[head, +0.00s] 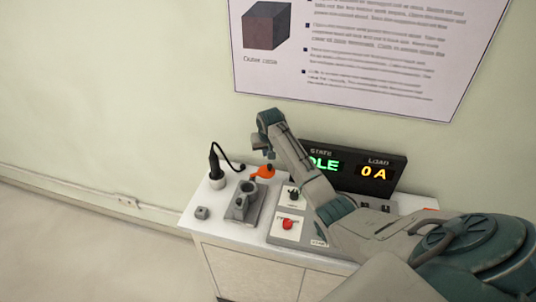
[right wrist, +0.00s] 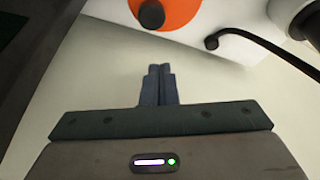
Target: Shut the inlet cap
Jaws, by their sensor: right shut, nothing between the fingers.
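The orange inlet cap (head: 264,172) stands out beside the round grey inlet (head: 247,188) on its block, and the inlet's mouth looks uncovered. In the right wrist view the cap is a large orange disc (right wrist: 178,14) with a dark round knob, cut off by the top edge. My right gripper (head: 262,152) hangs just above and behind the cap in the head view. Its fingers (right wrist: 160,70) are shut together and empty, pointing toward the cap, with a visible gap. My left gripper is not in view.
A black plug (head: 215,164) with a cable stands in a white holder left of the inlet. A red button (head: 287,224) and a black display (head: 353,170) reading 0 A are to the right. The wall is close behind.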

